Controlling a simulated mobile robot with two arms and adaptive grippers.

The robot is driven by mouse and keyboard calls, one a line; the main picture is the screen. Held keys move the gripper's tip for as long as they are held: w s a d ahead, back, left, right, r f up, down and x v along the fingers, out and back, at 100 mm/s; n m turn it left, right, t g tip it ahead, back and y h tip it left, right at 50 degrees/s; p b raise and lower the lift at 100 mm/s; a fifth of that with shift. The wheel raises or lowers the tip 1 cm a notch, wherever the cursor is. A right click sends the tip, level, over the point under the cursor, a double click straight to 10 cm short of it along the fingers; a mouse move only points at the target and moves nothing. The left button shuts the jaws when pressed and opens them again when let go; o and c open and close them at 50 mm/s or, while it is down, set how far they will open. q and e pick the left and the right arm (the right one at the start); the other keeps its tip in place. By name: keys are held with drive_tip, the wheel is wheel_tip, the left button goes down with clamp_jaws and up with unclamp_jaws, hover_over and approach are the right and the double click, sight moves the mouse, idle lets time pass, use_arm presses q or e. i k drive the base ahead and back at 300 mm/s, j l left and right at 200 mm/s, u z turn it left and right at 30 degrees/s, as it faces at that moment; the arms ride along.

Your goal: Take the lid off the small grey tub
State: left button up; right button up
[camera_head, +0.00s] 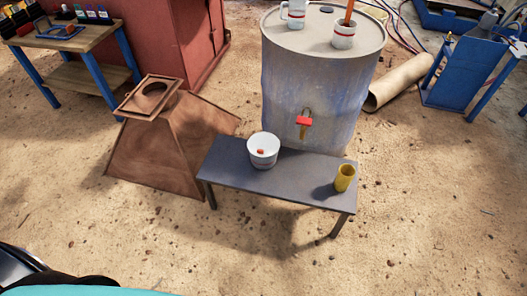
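A small pale grey-white tub (263,153) stands upright at the left part of a low dark grey bench (228,176). A small red piece (261,152) shows in the middle of its round top. I cannot tell whether this is a knob on a sunken lid or something lying inside an open tub. Neither of my grippers is in view, and nothing touches the tub.
A yellow cup (345,178) stands at the bench's right end. Behind the bench is a large drum (315,85) with a red-handled tap (304,121), bearing a mug (293,14) and a pot (343,37). A rusty hopper (165,145) stands left. Sandy ground in front is clear.

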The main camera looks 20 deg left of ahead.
sight(262, 144)
drive_tip(key=i+l+u, duration=0.3)
drive_tip(key=i+l, duration=0.15)
drive_tip(key=l, duration=0.2)
drive_tip(key=i+l+u, duration=0.35)
drive_tip(key=l, duration=0.35)
